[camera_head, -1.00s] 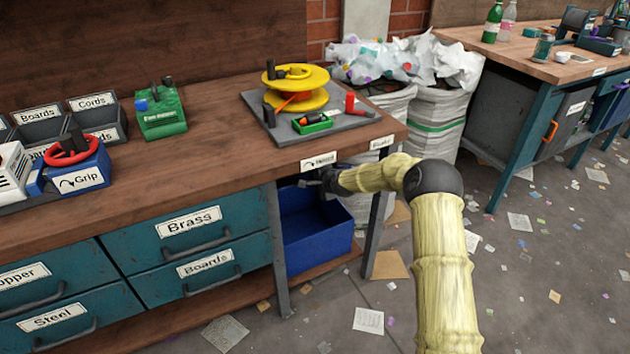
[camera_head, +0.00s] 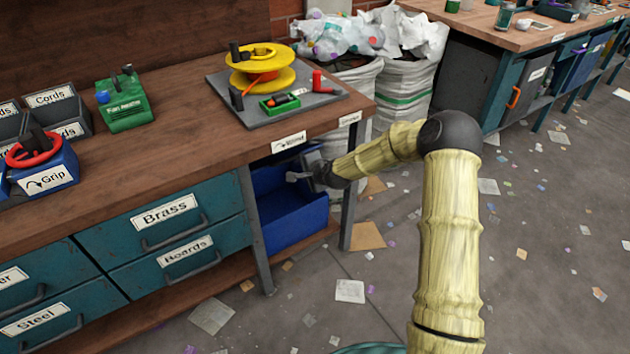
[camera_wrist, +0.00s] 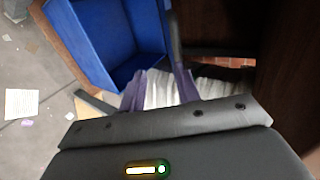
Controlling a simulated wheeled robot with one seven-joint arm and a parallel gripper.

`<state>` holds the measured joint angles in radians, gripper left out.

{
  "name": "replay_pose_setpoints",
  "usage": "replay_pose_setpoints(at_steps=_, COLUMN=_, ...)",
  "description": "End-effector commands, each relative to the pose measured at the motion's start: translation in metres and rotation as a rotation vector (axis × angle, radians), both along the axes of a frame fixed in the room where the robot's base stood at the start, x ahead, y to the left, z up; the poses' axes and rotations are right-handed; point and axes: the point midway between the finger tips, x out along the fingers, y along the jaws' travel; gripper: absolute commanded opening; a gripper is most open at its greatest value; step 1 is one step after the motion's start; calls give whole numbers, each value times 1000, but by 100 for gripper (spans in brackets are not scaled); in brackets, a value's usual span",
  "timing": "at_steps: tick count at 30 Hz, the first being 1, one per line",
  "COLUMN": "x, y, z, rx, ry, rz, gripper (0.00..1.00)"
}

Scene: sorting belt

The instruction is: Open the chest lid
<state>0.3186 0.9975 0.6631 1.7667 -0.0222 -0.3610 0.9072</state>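I cannot make out a chest or its lid for certain in either view. In the head view my gripper (camera_head: 298,177) is at the end of my arm, under the right end of the workbench and in front of the open blue bin (camera_head: 290,222). In the wrist view the blue bin (camera_wrist: 95,45) fills the upper left. The two purplish-grey fingers of my gripper (camera_wrist: 158,92) stand apart with nothing held between them; a pale sack shows behind.
The workbench (camera_head: 190,150) has drawers below and a yellow spool (camera_head: 262,75) on top. White sacks (camera_head: 408,90) stand behind my arm. A second bench (camera_head: 520,35) with an orange-handled door is at right. The floor between is open, scattered with paper.

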Motion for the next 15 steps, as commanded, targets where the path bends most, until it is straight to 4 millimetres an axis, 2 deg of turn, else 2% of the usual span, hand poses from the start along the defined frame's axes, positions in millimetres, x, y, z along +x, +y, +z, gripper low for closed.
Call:
replay_pose_setpoints(at_steps=9, x=-45, y=-27, z=1, rx=-1, ry=3, rz=-2, gripper=33)
replay_pose_setpoints(at_steps=15, x=-58, y=-34, z=0, rx=0, ry=0, rz=-1, gripper=33)
